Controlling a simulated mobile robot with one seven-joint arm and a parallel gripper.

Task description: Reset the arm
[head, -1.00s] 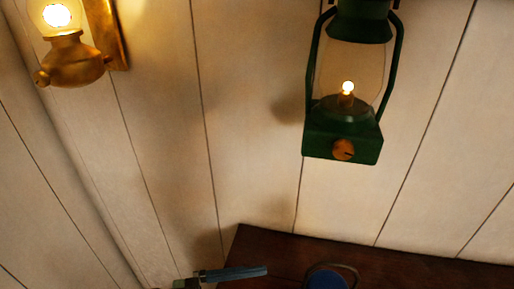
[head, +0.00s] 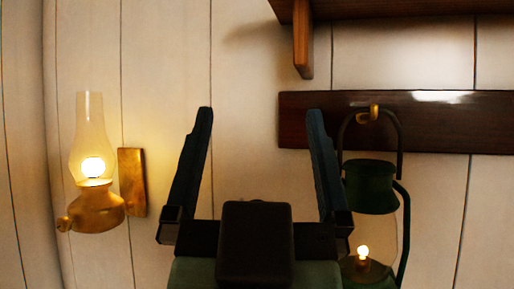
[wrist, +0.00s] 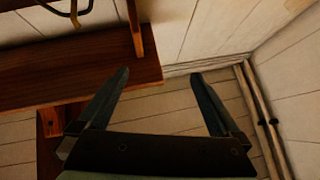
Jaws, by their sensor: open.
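My gripper (head: 258,125) is raised in front of the panelled wall in the head view, its two dark blue fingers spread wide and pointing up. Nothing is between the fingers. In the wrist view my gripper (wrist: 162,78) is also open and empty, with white panelling beyond the fingertips.
A lit brass lamp (head: 97,208) is on the wall at the left. A green lantern (head: 371,188) hangs from a hook on a dark wooden rail (head: 440,122) at the right, partly behind my gripper. A wooden shelf (head: 400,8) is above. The wrist view shows a wooden shelf (wrist: 90,75) at the left.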

